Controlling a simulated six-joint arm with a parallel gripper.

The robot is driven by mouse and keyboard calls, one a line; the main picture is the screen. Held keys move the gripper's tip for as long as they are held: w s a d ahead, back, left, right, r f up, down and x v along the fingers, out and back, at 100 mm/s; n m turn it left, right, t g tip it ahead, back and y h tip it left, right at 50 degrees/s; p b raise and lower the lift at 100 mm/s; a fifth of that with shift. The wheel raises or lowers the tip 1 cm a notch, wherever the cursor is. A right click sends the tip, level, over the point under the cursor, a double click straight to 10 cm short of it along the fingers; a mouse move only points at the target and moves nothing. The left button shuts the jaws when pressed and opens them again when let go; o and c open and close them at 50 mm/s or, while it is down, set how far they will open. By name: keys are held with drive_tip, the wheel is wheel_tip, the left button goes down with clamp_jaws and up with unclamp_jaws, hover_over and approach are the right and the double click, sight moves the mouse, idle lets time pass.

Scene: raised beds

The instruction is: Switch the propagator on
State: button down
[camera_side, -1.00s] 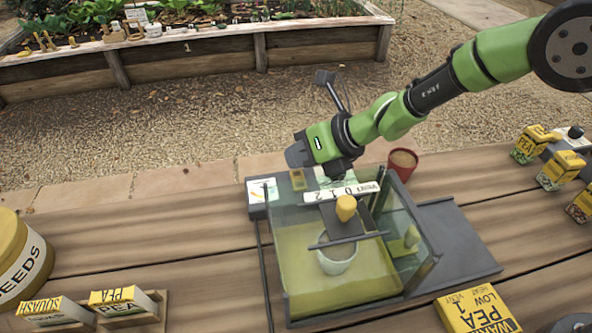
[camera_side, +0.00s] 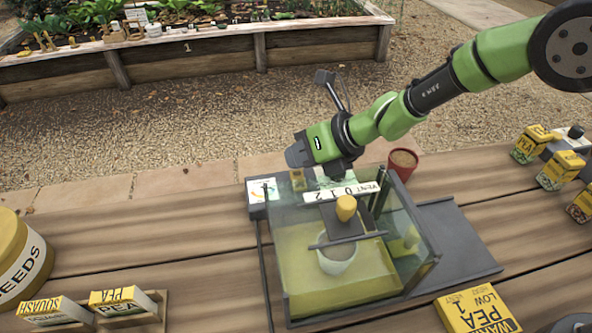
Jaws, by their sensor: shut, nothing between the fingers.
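The propagator (camera_side: 310,278) is a clear-walled box with a yellow-green lower part, standing on the wooden table. Inside it a pale pot (camera_side: 337,258) shows, with a yellow knob (camera_side: 346,208) above. A strip marked VENT 0 1 2 (camera_side: 345,190) runs along the back edge. My gripper (camera_side: 298,154) is shut and empty, above and behind the yellow part. Whether it touches anything is unclear.
A red pot (camera_side: 403,164) stands behind the propagator. Seed boxes (camera_side: 561,170) stand at the right, a yellow PEA box (camera_side: 478,310) at the front right, and seed packets (camera_side: 122,303) with a yellow SEEDS tin (camera_side: 22,262) at the left. The table's left middle is clear.

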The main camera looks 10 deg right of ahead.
sight(300, 177)
drive_tip(key=shift+f, duration=0.1)
idle(0.3)
drive_tip(key=shift+f, duration=0.3)
drive_tip(key=shift+w+f, duration=0.1)
drive_tip(key=shift+f, duration=0.2)
idle(0.5)
drive_tip(key=shift+r, duration=0.15)
drive_tip(key=shift+r, duration=0.6)
drive_tip(key=shift+s+r, duration=0.25)
drive_tip(key=shift+r, duration=1)
drive_tip(key=shift+s+r, duration=0.2)
drive_tip(key=shift+r, duration=1)
drive_tip(key=shift+r, duration=0.1)
